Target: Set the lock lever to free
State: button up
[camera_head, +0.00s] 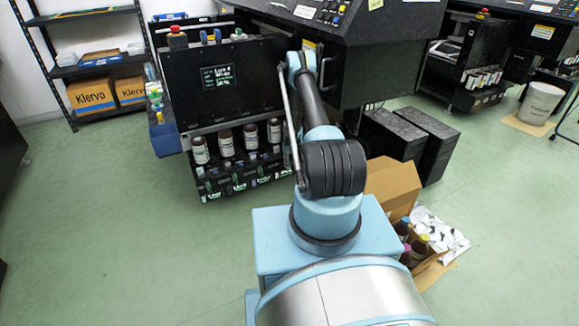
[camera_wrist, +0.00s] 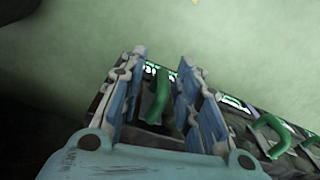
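In the wrist view a green lever (camera_wrist: 159,97), shaped like a bent handle, stands at the black rack's edge between the two blue fingers of my gripper (camera_wrist: 161,64). The fingers are apart, with a visible gap around the lever; I cannot tell whether either finger touches it. More green handles show to the right, the nearest one (camera_wrist: 268,136) clear of the fingers. In the head view my arm reaches to the black ink machine (camera_head: 230,95), and my gripper is hidden there. The lever's lock or free marking is not readable.
Ink bottles (camera_head: 226,143) stand in a row in the machine's lower front. An open cardboard box (camera_head: 392,186) with bottles and crumpled paper lies on the floor right of my base. Black boxes (camera_head: 430,140) stand beyond it. Green floor at left is clear.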

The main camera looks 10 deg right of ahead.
jog(key=shift+r, duration=0.1)
notch_tip(320, 180, up, 12)
dwell(0.6)
